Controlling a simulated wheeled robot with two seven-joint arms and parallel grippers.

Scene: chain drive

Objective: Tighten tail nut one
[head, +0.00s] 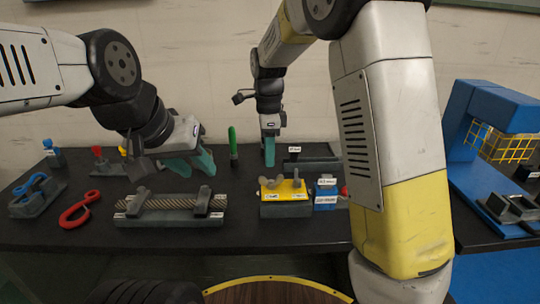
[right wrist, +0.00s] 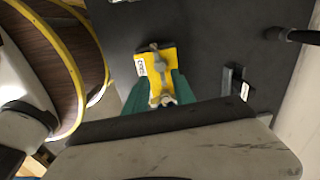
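A yellow-topped block (head: 285,196) with grey wing-shaped nuts (head: 270,182) stands on the table in front of my right gripper. I cannot tell from its small labels which nut is tail nut one. My right gripper (head: 269,160) points down behind the block, above the table. In the right wrist view its teal fingers (right wrist: 157,96) are apart, with a grey nut (right wrist: 163,98) and part of the yellow block (right wrist: 152,66) seen between and beyond them. No grip on a nut shows. My left gripper (head: 192,163) has its fingers apart and empty, above the table at left.
A rope-like bar on a grey stand (head: 170,217) lies in front of my left gripper. A red hook-shaped tool (head: 79,210), a green upright handle (head: 233,142) and a blue labelled block (head: 326,190) are nearby. A blue frame with yellow mesh (head: 503,145) stands at right.

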